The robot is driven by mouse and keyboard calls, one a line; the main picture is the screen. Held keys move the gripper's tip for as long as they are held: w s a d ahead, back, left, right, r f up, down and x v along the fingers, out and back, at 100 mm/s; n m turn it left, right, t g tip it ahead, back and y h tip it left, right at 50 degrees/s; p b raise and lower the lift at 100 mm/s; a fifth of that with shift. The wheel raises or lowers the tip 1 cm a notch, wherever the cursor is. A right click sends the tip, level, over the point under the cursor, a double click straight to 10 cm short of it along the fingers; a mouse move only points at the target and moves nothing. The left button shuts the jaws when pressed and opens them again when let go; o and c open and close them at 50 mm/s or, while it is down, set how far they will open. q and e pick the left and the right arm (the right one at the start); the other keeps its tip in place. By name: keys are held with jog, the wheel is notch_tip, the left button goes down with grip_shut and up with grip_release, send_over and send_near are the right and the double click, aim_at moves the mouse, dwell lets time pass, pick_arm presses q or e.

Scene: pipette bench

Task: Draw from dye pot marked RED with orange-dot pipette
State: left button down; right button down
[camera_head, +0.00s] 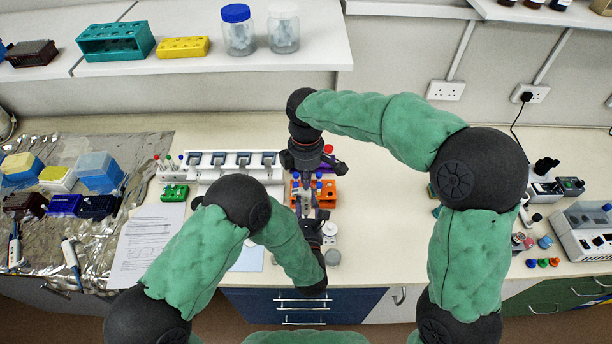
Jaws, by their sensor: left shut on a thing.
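My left gripper (307,192) reaches up the bench from the lower middle. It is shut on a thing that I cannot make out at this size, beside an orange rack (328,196). My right gripper (318,163) comes in from above, close to the left one; its fingers are too dark and crowded to read. A red-topped item (328,148) and a purple item (336,166) show by it. No orange dot and no RED marking can be read. A small white round pot (330,229) and a grey disc (332,257) lie near the bench's front edge.
A white pipette stand (232,160), a green rack (174,192) and a printed sheet (146,236) are left of the grippers. Tip boxes (98,171) and loose pipettes (72,257) lie on foil. Small coloured caps (543,263) and a machine (585,228) stand right. A shelf (200,63) overhangs the back.

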aim_at(303, 188)
jog(key=shift+f, duration=0.85)
jog(key=shift+r, duration=0.95)
dwell(1.0)
jog(key=shift+r, duration=2.95)
pick_arm(q)
jog(key=shift+r, duration=0.1)
